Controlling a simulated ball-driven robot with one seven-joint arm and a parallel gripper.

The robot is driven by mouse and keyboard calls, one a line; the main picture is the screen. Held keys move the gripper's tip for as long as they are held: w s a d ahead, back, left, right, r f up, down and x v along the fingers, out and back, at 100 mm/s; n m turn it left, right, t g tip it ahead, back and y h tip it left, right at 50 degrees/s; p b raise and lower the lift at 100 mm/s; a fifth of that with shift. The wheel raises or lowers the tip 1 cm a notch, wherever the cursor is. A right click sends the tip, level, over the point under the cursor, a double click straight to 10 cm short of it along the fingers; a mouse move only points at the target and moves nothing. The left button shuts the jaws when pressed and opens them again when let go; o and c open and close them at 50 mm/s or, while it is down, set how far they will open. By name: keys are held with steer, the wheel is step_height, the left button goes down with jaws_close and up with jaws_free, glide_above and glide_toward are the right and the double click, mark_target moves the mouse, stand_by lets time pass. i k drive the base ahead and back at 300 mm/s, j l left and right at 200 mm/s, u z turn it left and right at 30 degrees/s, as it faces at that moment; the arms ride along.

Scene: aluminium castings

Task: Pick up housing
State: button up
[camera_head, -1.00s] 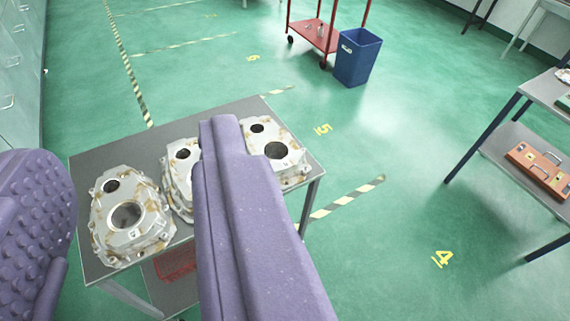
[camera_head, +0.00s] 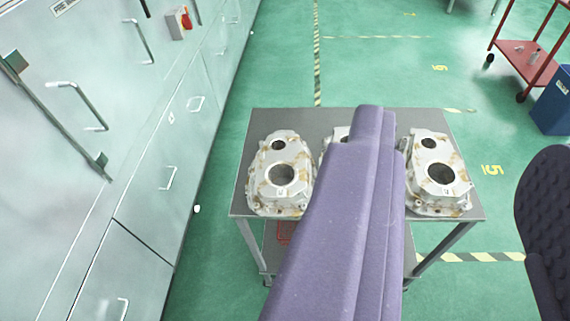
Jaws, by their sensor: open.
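Several silvery housings with round openings and brownish stains stand on a grey table. One left housing (camera_head: 262,187) is in full view. A middle housing (camera_head: 340,134) is mostly hidden behind a long purple finger of mine. A right housing (camera_head: 462,190) shows nearly whole, its left edge close to that finger. My gripper (camera_head: 458,132) is open, with one purple finger in the middle of the view and a darker, bumpy one at the right edge. Nothing is seen held between them. The fingers appear nearer to the camera than the housings.
The grey table (camera_head: 300,118) has a lower shelf with a red item (camera_head: 284,232). Pale cabinets (camera_head: 150,170) with handles line the left. A red trolley (camera_head: 528,62) and a blue bin (camera_head: 553,103) stand at upper right. Green floor (camera_head: 365,75) behind the table is clear.

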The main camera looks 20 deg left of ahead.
mark_target(283, 152)
steer(key=i+u, duration=0.2)
steer(key=i, duration=0.4)
steer(key=i+l+u, duration=0.2)
steer(key=i, duration=0.35)
steer(key=i+l+u, duration=0.15)
steer(key=i, duration=0.4)
